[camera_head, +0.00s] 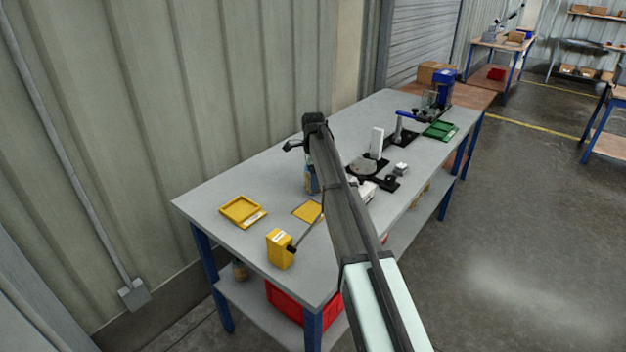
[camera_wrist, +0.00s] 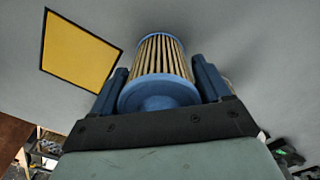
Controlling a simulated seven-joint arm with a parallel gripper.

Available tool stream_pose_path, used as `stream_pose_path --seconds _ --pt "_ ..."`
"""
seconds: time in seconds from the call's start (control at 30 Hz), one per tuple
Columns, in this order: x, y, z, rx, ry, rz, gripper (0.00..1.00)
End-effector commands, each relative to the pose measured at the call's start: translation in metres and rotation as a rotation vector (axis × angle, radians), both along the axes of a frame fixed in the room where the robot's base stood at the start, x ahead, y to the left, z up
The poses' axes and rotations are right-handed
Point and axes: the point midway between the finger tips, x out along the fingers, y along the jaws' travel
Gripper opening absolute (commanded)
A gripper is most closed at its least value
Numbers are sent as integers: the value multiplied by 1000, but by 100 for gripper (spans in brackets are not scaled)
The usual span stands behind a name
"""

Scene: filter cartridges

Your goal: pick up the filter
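The filter has blue end caps and tan pleats. In the wrist view the filter (camera_wrist: 162,58) lies between the two blue fingers of my gripper (camera_wrist: 160,68), its near cap towards the palm. Both fingers sit close against its sides, with no clear gap, so the gripper looks shut on it. In the head view my gripper is mostly hidden behind my arm, and a small blue and tan part of the filter (camera_head: 311,182) shows left of the arm. Whether it touches the table cannot be told.
A flat yellow square (camera_head: 306,211) lies on the grey table (camera_head: 215,186); it also shows in the wrist view (camera_wrist: 78,50). A yellow tray (camera_head: 263,213) and a yellow box (camera_head: 280,250) stand at the near left. Black fixtures (camera_head: 390,184) and a green tray (camera_head: 440,130) stand farther right.

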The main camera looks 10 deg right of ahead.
Motion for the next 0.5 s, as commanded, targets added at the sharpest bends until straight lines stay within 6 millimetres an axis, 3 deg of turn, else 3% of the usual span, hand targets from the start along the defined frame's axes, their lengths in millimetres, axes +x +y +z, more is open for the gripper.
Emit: stream_pose_path --seconds 0.07,0.4,0.5 --pt "0 0 0 0 0 0 69" --pt "0 0 0 0 0 0 37" --pt "0 0 0 0 0 0 37"
